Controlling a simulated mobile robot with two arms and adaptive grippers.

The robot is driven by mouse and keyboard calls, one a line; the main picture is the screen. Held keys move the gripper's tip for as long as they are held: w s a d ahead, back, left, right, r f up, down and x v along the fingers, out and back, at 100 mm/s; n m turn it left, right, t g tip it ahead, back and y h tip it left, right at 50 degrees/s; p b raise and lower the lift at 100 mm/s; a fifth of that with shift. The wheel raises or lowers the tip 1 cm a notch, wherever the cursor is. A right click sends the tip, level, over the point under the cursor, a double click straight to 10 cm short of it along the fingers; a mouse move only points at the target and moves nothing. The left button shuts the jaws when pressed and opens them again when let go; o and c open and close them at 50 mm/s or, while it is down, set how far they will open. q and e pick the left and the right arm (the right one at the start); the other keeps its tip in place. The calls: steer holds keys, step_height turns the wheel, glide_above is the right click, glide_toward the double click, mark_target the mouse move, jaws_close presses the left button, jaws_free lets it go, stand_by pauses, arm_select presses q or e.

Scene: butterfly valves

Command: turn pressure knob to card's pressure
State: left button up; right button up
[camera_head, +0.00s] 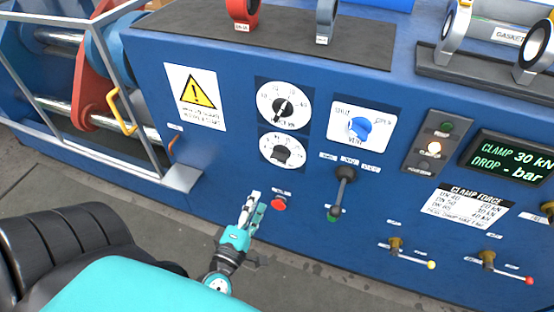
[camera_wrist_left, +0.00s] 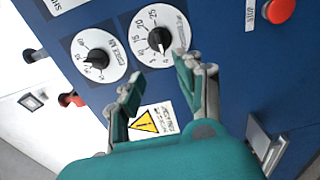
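Two white dials with black knobs sit on the blue panel. The upper dial (camera_head: 283,107) and the lower dial (camera_head: 281,151) also show in the left wrist view, where the picture is turned: the upper one (camera_wrist_left: 97,55) is left, the lower one (camera_wrist_left: 160,38) right. The lower dial carries numbers such as 15, 20 and 25. Their captions are too small to read surely. My left gripper (camera_head: 255,203) is open and empty, below and left of the lower dial. Its fingers (camera_wrist_left: 160,82) stand apart, clear of both knobs. A clamp force card (camera_head: 466,204) lists kN values; no pressure card is readable. My right gripper is out of view.
A red stop button (camera_head: 279,204) sits under the lower dial. A blue selector knob (camera_head: 358,128) and a black lever (camera_head: 341,188) are to the right. A warning sign (camera_head: 195,96) is left.

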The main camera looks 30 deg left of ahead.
mark_target(278, 160)
arm_select(q)
steer(key=p+x, duration=0.1)
steer(key=x, duration=1.5)
steer(key=shift+d+p, duration=0.2)
steer(key=shift+p, duration=0.2)
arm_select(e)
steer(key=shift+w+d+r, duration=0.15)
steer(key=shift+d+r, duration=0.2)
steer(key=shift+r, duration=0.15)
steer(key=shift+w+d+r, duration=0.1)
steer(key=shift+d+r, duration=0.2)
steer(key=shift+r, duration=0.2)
arm_select(q)
jaws_close()
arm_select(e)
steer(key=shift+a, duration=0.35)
